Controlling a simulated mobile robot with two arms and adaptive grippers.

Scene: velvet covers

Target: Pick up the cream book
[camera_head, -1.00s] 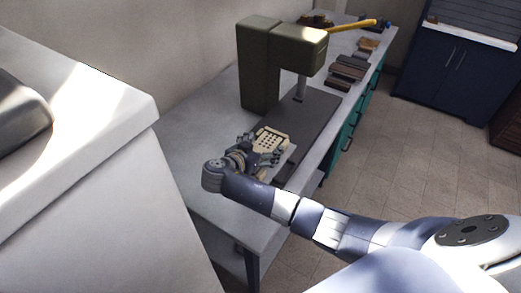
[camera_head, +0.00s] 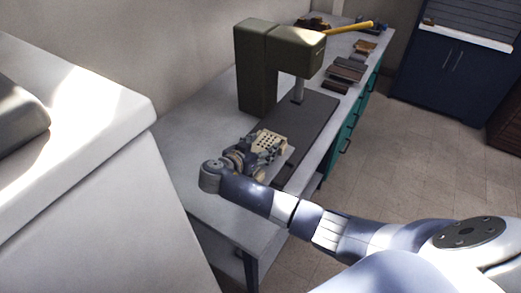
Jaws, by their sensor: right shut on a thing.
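The cream book (camera_head: 265,138), its cover marked with a grid of dark spots, is at the near end of the bench. My right gripper (camera_head: 268,147) reaches in from the lower right and is shut on the cream book. Its fingers cover the book's right and near parts. I cannot tell whether the book touches the surface below it. My left gripper is not in view.
An olive-green press (camera_head: 262,65) stands on the bench just behind, over a dark grey plate (camera_head: 305,120). Several brown and grey books (camera_head: 345,72) and a yellow-handled tool (camera_head: 350,27) lie at the far end. A white counter (camera_head: 75,130) fills the left.

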